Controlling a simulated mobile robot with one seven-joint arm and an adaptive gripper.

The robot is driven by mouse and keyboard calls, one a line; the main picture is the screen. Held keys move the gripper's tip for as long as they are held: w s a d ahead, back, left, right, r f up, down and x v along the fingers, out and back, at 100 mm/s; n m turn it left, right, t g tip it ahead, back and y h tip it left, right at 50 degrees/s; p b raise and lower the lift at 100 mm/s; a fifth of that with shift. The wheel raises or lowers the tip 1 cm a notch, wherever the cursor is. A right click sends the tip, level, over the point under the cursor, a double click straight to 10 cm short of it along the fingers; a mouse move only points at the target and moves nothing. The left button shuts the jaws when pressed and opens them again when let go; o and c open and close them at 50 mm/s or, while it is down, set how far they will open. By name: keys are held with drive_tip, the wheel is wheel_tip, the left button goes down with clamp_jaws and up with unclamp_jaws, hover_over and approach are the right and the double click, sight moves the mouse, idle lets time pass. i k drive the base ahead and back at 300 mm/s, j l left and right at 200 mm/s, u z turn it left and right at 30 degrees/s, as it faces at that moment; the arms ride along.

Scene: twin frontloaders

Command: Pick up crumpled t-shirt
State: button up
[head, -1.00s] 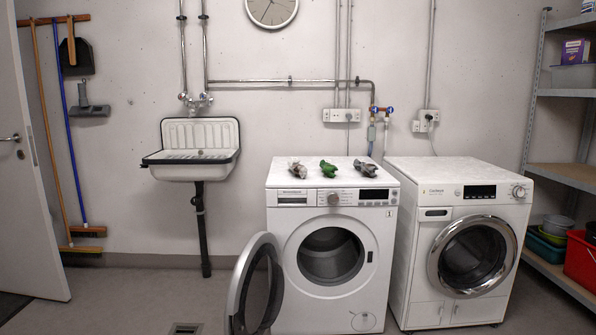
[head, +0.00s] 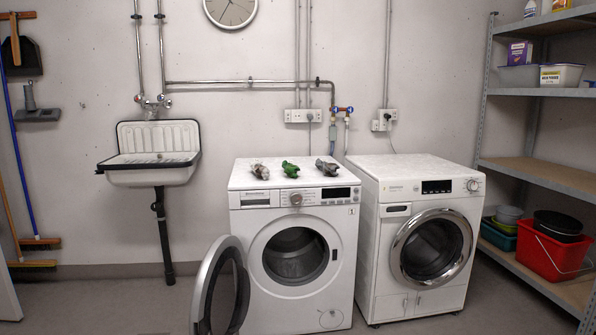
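Three small crumpled cloth items lie in a row on top of the left washing machine (head: 240,182). The left one (head: 260,171) is pale beige-grey, the middle one (head: 290,169) is green, and the right one (head: 328,171) is grey. They lie apart from each other. They are too small to tell which is a t-shirt. My gripper is not in view.
The left machine's round door (head: 220,287) stands open to the left, and its drum looks empty. The right machine (head: 416,235) is shut with a clear top. A sink (head: 150,173) hangs at left; a shelf (head: 540,172) with a red bucket (head: 549,254) stands right.

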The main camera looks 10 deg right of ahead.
sight(262, 173)
drive_tip(key=i+l+u, duration=0.1)
drive_tip(key=i+l, duration=0.15)
drive_tip(key=i, duration=0.2)
drive_tip(key=i+l, duration=0.3)
drive_tip(key=i+u, duration=0.05)
drive_tip(key=i, duration=0.05)
